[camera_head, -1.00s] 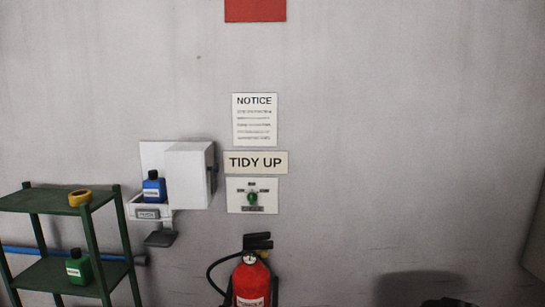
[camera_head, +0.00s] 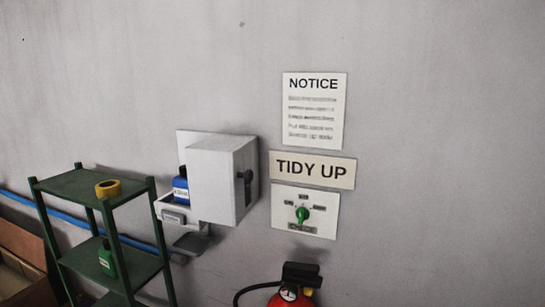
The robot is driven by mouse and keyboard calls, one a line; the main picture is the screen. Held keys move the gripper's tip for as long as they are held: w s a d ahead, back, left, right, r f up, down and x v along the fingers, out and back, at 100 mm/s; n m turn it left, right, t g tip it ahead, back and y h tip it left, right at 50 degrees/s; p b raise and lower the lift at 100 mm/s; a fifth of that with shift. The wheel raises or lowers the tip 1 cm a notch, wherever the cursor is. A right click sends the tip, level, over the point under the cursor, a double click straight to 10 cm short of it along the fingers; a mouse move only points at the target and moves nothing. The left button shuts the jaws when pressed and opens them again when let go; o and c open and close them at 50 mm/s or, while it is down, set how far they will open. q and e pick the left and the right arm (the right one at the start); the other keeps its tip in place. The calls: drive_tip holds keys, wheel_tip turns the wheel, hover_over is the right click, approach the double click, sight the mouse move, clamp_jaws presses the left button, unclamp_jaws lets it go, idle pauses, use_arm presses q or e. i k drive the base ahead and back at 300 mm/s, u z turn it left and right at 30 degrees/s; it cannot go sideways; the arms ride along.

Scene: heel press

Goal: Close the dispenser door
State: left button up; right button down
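The white dispenser is fixed to the wall left of the signs. Its boxy white door (camera_head: 222,183) stands out from the back plate (camera_head: 205,139), swung to the right, with a dark handle (camera_head: 244,187) on its right side. A blue bottle (camera_head: 181,188) with a dark cap stands in the open tray (camera_head: 171,213) left of the door, partly hidden by it. A grey lever or pedal plate (camera_head: 191,243) sits below the tray. Neither of my grippers is in view.
A green shelf rack (camera_head: 77,187) with a yellow tape roll (camera_head: 108,188) and a green bottle (camera_head: 107,258) stands at left. A fire extinguisher (camera_head: 289,293) is below the green knob panel (camera_head: 303,213). A cardboard box (camera_head: 24,270) lies far left. The right wall is bare.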

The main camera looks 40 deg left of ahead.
sight(223, 169)
drive_tip(key=u, duration=1.5)
